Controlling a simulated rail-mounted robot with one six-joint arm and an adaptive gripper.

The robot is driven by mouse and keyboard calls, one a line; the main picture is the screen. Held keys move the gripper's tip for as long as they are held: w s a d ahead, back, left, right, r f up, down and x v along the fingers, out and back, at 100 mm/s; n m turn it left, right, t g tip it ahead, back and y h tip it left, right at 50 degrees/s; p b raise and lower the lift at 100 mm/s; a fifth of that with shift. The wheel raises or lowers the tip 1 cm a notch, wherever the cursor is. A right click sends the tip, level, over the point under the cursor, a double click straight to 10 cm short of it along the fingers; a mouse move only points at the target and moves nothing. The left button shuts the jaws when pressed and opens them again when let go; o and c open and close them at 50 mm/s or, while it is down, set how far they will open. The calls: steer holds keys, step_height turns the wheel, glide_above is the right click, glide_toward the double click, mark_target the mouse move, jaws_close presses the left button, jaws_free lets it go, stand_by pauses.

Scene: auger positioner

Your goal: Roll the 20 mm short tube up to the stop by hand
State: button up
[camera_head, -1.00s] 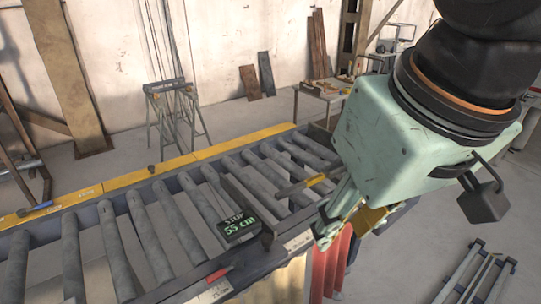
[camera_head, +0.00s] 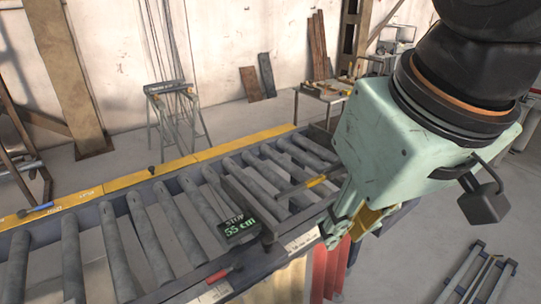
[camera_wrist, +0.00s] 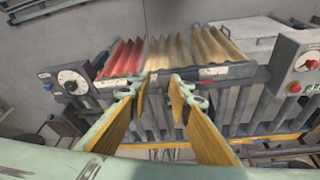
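A thin grey tube with a yellow band (camera_head: 316,182) lies on the rollers in the head view, just right of the stop; I take it to be the short tube. The stop (camera_head: 240,229) is a dark plate across the rollers with a display reading 55 cm. My gripper (camera_head: 335,236) hangs at the near edge of the conveyor, below and right of the tube, apart from it. In the wrist view my gripper (camera_wrist: 157,88) is open, its yellow-padded fingers spread with nothing held between them. The tube cannot be made out in the wrist view.
The roller conveyor has a yellow back rail (camera_head: 130,179). Red (camera_wrist: 124,57) and tan corrugated strips, a dial (camera_wrist: 72,82) and a red-button box (camera_wrist: 298,62) line the front.

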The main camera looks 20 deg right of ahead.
steer(key=shift+w+d, duration=0.15)
steer(key=shift+w, duration=0.15)
steer(key=c, duration=0.5)
steer(key=shift+w+d, duration=0.25)
jaws_close()
steer(key=n+g+h+p, duration=0.2)
steer(key=n+h+p, duration=0.75)
steer(key=n, duration=1.15)
glide_above(297, 188)
steer(key=s+a+p, duration=0.1)
steer(key=a+p, duration=0.1)
steer(key=a, duration=0.1)
steer(key=f+y, duration=0.1)
steer(key=f, duration=1.5)
steer(key=f+y, duration=0.1)
steer(key=f, duration=0.7)
steer(key=shift+s+d+f+y, duration=0.2)
steer(key=shift+d+f+y, duration=0.05)
steer(key=shift+f+y, duration=0.1)
steer(key=shift+w+a+f+n, duration=0.1)
steer(key=shift+w+f+n, duration=0.2)
steer(key=shift+f, duration=0.25)
